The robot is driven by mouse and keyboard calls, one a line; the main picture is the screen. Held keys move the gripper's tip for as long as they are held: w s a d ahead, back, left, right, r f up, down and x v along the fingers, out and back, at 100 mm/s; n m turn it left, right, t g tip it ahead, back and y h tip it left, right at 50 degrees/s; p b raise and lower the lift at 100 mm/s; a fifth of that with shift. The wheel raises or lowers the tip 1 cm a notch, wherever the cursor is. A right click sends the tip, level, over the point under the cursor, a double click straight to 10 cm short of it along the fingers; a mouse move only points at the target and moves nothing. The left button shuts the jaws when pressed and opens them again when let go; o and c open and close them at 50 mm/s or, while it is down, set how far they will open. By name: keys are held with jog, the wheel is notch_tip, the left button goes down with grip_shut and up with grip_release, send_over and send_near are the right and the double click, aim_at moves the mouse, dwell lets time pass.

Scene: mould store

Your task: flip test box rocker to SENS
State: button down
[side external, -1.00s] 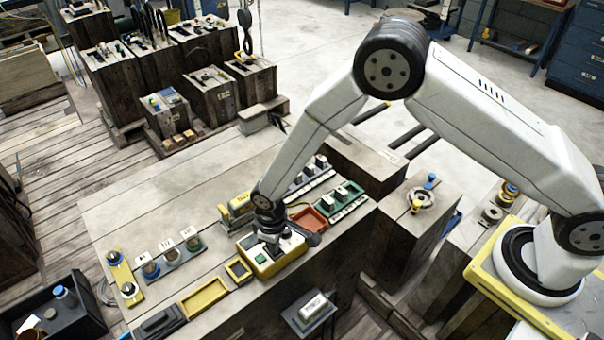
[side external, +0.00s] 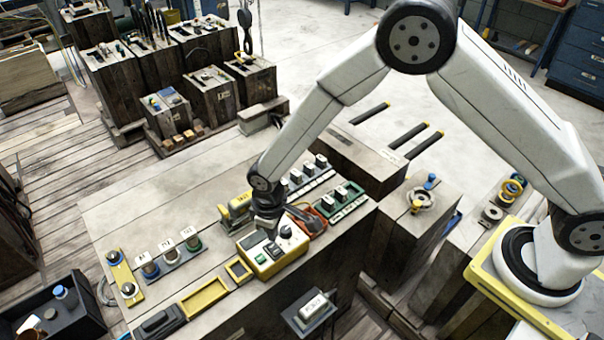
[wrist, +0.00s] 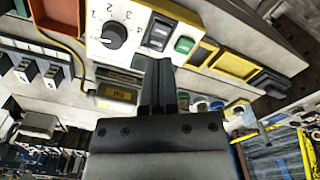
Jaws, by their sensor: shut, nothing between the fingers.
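The test box (side external: 262,268) is yellow with a pale top and sits at the front edge of the bench. Its top carries a black knob (side external: 286,232), a rocker in a dark frame (side external: 271,249) and a green button (side external: 260,260). In the wrist view the rocker (wrist: 158,34) lies between the numbered knob (wrist: 114,35) and the green button (wrist: 185,45). Its lettering and tilt are too small to tell. My gripper (wrist: 157,68) is shut and empty, its tips close to the box's edge near the rocker; contact cannot be told. In the side view my gripper (side external: 267,231) is at the box's far side.
An orange-red tray (side external: 302,218) and a green-based row of switches (side external: 344,202) stand right of the box. A yellow-framed block (side external: 239,271) and an empty yellow tray (side external: 205,297) lie left. A yellow unit (side external: 236,208) stands behind. The bench's back left is bare.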

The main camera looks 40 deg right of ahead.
jog(key=shift+r, duration=1)
jog(key=s+d+r+m+t, duration=0.1)
jog(key=s+d+r+m, duration=0.25)
jog(key=d+r, duration=0.7)
jog(key=s+d+r+m+t, duration=0.1)
jog(key=s+d+r+m, duration=0.1)
jog(key=s+d, duration=0.7)
jog(key=shift+s+d+r+t, duration=0.35)
jog(key=shift+d+r, duration=0.2)
jog(key=shift+d, duration=0.25)
jog(key=shift+m, duration=0.25)
